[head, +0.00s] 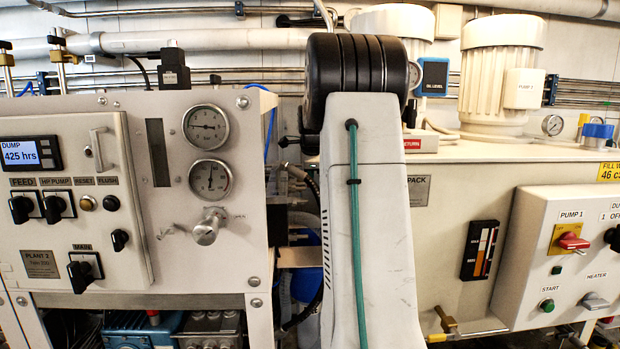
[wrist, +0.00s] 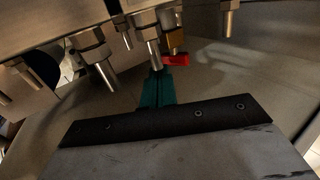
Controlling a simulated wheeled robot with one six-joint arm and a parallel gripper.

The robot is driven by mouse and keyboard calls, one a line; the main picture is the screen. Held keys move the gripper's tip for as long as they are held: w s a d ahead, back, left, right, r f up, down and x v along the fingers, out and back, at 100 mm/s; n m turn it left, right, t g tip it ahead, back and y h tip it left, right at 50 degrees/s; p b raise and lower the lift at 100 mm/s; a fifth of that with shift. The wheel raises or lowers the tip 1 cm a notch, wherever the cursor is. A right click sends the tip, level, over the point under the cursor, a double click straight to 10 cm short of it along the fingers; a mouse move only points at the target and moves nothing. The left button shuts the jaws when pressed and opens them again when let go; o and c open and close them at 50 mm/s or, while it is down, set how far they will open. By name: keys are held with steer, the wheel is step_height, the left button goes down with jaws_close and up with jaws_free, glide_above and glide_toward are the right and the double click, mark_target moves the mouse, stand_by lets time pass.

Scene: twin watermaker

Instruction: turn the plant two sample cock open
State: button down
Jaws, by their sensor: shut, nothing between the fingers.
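In the wrist view a small brass cock (wrist: 177,40) with a red lever (wrist: 176,62) hangs under a panel edge. I see no label on it, so I cannot tell from the picture whether it is the plant two sample cock. My gripper (wrist: 158,76), with teal fingers, is shut and empty. Its tips are just left of the red lever and close below a metal pipe fitting (wrist: 148,48). I cannot tell whether they touch either. In the head view the Plant 2 panel (head: 75,215) is at the left; my arm hides the area right of it, and the gripper does not show.
More metal fittings (wrist: 93,55) hang left of the fingers in the wrist view, and another (wrist: 229,20) at the right. In the head view, gauges (head: 206,127) and a silver knob (head: 208,226) are on the panel. A white pump box (head: 535,230) stands at the right.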

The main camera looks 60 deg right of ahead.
steer(key=shift+w+d+f, duration=0.45)
steer(key=shift+d+f, duration=0.05)
steer(key=shift+d, duration=0.1)
steer(key=shift+f, duration=0.6)
steer(key=shift+r, duration=0.1)
